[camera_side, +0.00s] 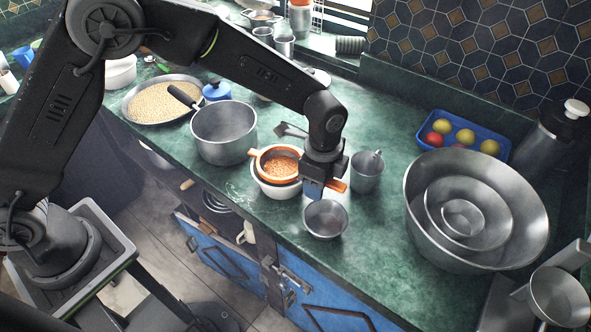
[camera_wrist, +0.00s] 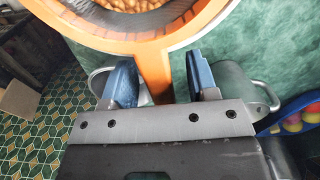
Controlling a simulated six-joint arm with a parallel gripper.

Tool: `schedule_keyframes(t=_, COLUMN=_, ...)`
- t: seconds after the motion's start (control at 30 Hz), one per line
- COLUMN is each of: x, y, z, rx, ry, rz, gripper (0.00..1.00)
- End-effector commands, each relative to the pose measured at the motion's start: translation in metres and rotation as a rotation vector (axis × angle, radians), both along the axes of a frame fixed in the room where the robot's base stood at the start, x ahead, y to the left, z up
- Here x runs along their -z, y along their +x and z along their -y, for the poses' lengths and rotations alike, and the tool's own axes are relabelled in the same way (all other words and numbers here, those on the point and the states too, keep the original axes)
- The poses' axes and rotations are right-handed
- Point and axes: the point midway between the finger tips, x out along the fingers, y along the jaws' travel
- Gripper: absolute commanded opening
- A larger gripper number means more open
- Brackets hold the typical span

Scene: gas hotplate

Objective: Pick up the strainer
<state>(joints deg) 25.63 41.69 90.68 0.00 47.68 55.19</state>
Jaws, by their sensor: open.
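The strainer (camera_side: 262,153) has an orange rim and an orange handle (camera_side: 340,186). It rests in a white bowl (camera_side: 268,189) on the green counter, with orange-brown contents inside. In the wrist view its rim (camera_wrist: 137,45) crosses the top and its handle (camera_wrist: 155,80) runs down between my fingers. My gripper (camera_side: 313,188) is over the handle, pointing down. In the wrist view the blue-tipped fingers of my gripper (camera_wrist: 160,82) are apart, one on each side of the handle, with gaps showing. The handle's end is hidden behind the gripper body.
A metal mug (camera_side: 367,172) stands close to the right of my gripper, and a small metal bowl (camera_side: 325,219) is in front. A large pot (camera_side: 224,132) stands to the left. Nested metal bowls (camera_side: 520,205) and a blue fruit tray (camera_side: 466,121) are at the right.

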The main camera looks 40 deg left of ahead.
Motion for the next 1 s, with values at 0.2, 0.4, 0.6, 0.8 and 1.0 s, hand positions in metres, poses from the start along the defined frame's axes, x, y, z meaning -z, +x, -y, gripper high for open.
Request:
schedule_keyframes(t=0.2, x=-0.0001, y=0.0001, z=0.0000, rx=0.000, ry=0.000, rz=0.001, gripper=0.50)
schedule_keyframes(t=0.4, x=-0.0004, y=0.0002, z=0.0001, rx=0.000, ry=0.000, rz=0.001, gripper=0.31)
schedule_keyframes(t=0.6, x=-0.0005, y=0.0002, z=0.0001, rx=0.000, ry=-0.001, rz=0.001, gripper=0.12)
schedule_keyframes(t=0.8, x=-0.0005, y=0.0002, z=0.0001, rx=0.000, ry=-0.001, rz=0.001, gripper=0.00)
schedule_keyframes(t=1.0, x=-0.0007, y=0.0003, z=0.0001, rx=0.000, ry=-0.001, rz=0.001, gripper=0.00)
